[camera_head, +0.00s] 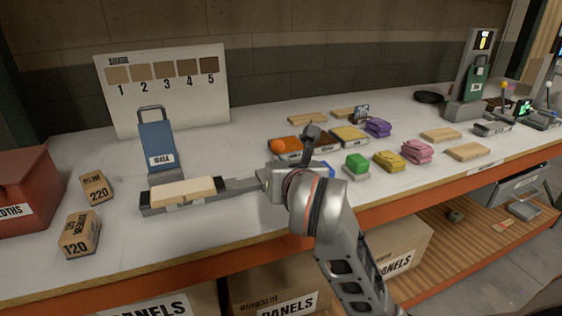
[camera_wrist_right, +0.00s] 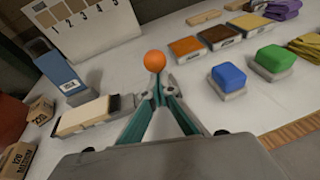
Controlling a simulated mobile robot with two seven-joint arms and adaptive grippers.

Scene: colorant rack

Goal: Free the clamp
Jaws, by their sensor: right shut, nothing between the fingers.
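The clamp is a low grey fixture (camera_head: 150,211) on the bench, with a pale wooden block (camera_head: 183,191) lying in it. A grey bar (camera_head: 240,185) runs from its right end toward my right gripper (camera_head: 280,181). An orange ball knob (camera_head: 278,146) shows just above the gripper. In the right wrist view, the shut, empty fingers (camera_wrist_right: 160,84) point at the ball (camera_wrist_right: 154,61), which appears just past their tips. I cannot tell whether they touch it. The wooden block (camera_wrist_right: 84,115) is left of the fingers there. The knob's stem is hidden. My left gripper is not in view.
A blue holder (camera_head: 157,143) stands behind the clamp, before a shade board (camera_head: 120,105). Grit boxes (camera_head: 80,235) and a red bin (camera_head: 22,190) are at left. Colour dishes, including a green one (camera_head: 356,164), and cloths crowd the right. The bench front left of my arm is clear.

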